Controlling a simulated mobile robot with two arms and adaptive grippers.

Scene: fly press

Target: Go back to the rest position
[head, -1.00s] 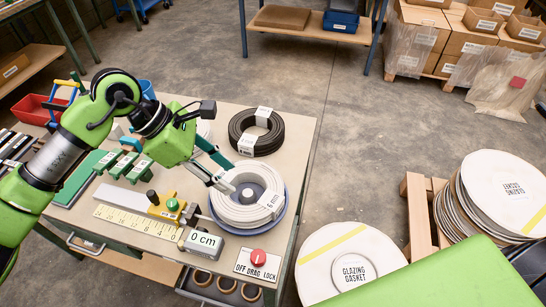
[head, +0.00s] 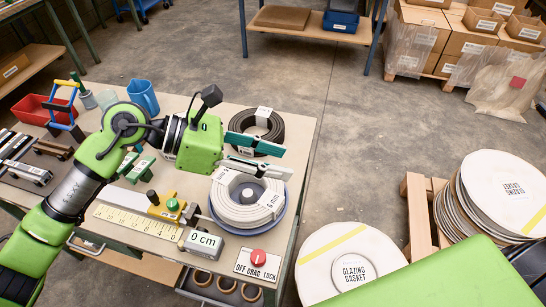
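My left gripper (head: 272,156) is in the head view, over the workbench (head: 225,246). Its two fingers are apart, with nothing seen between them. It points right, above the white coil (head: 235,207) marked 6 mm and in front of the black coil (head: 270,128). The white coil sits on a blue round holder. My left arm (head: 75,190) reaches in from the left across the bench. My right gripper is not in view; a green part of mine fills the lower right.
On the bench are a yellow ruler (head: 135,220), a "0 cm" display (head: 202,242), a red drag-lock knob (head: 259,256), a blue jug (head: 143,97) and a red bin (head: 42,108). Round glazing gaskets (head: 335,250) stand at right.

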